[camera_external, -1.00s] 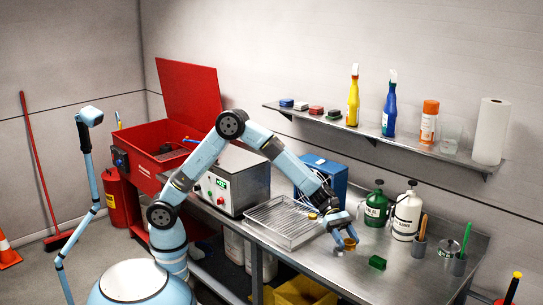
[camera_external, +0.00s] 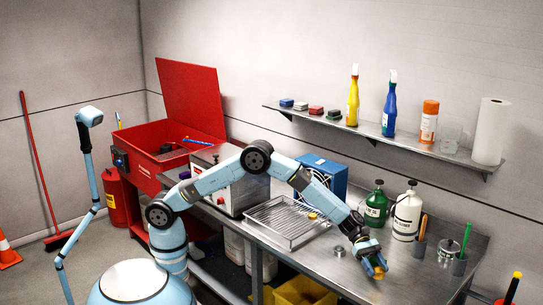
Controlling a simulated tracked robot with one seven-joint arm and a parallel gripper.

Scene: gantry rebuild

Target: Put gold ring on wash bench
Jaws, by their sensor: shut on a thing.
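My gripper (camera_external: 377,269) is shut on the gold ring (camera_external: 380,273), low over the front right part of the steel bench (camera_external: 415,272). The ring is small and partly covered by the fingers. I cannot tell whether it touches the bench top. A small green block shows only as a sliver at the fingers, mostly hidden by them. A small round metal piece (camera_external: 339,251) stands on the bench to the left of my gripper.
A wire drying tray (camera_external: 285,222) with a small orange piece (camera_external: 312,216) lies left of my gripper. The right front bench is clear.

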